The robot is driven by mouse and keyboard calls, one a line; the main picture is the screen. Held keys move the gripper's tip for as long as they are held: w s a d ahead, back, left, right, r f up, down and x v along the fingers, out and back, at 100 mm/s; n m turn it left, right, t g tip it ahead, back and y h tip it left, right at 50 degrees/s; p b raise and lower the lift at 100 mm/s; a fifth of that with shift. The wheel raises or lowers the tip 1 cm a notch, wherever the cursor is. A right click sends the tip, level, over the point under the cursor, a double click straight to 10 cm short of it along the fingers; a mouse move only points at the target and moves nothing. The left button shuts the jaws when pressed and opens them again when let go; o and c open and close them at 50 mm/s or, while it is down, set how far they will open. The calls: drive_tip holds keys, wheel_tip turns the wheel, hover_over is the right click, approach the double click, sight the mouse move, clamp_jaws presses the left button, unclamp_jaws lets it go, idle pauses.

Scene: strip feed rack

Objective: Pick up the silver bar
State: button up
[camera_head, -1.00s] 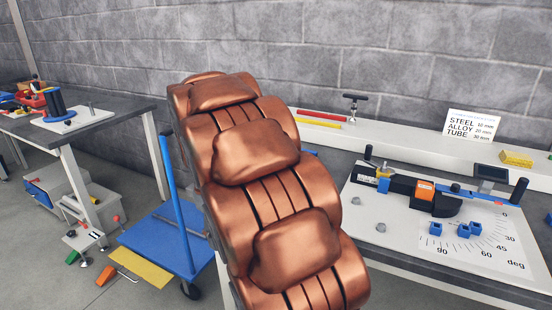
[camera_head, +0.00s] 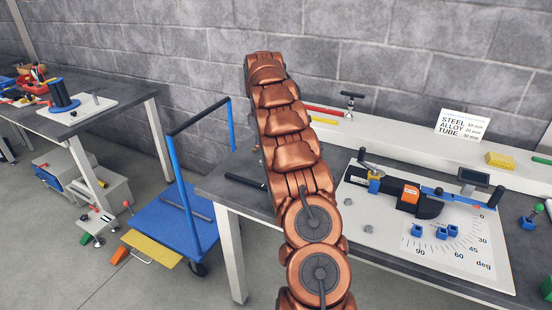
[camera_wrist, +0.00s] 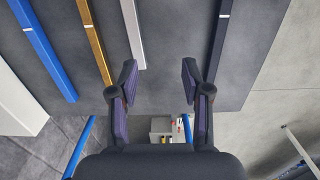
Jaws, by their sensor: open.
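The silver bar (camera_wrist: 132,34) shows in the wrist view as a pale strip running up from the middle to the top edge, lying on the dark bench top (camera_wrist: 177,38). My gripper (camera_wrist: 160,80) is open and empty, its two fingers spread apart. The silver bar's near end is just beyond the left fingertip and left of the middle of the gap; I cannot tell the height between them. In the head view my own arm hides the silver bar and the gripper.
In the wrist view a yellow bar (camera_wrist: 95,40) and a blue bar (camera_wrist: 42,45) lie left of the silver bar, and a dark bar (camera_wrist: 219,40) lies right. In the head view a blue trolley (camera_head: 178,222) stands left of the bench, and a bending jig (camera_head: 420,200) sits on it.

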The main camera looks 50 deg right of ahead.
drive_tip(key=d, duration=0.1)
drive_tip(key=d+p, duration=0.1)
drive_tip(key=d, duration=0.1)
drive_tip(key=shift+d+r, duration=0.1)
drive_tip(key=shift+r, duration=0.2)
drive_tip(key=shift+d+f+n+p, duration=0.2)
drive_tip(key=shift+d+n+p, duration=0.1)
drive_tip(key=shift+d, duration=0.35)
drive_tip(key=shift+f, duration=1.2)
drive_tip(key=shift+w+a+f+p, duration=0.1)
drive_tip(key=shift+a+f+p, duration=0.1)
drive_tip(key=shift+f+p, duration=0.35)
drive_tip(key=shift+w+a+f+p, duration=0.15)
drive_tip(key=shift+f+p, duration=0.15)
drive_tip(key=shift+f, duration=0.5)
drive_tip(key=shift+s+a+f+p, duration=0.1)
drive_tip(key=shift+a+f+p, duration=0.1)
drive_tip(key=shift+f+p, duration=0.35)
drive_tip(key=shift+f, duration=0.7)
clamp_jaws()
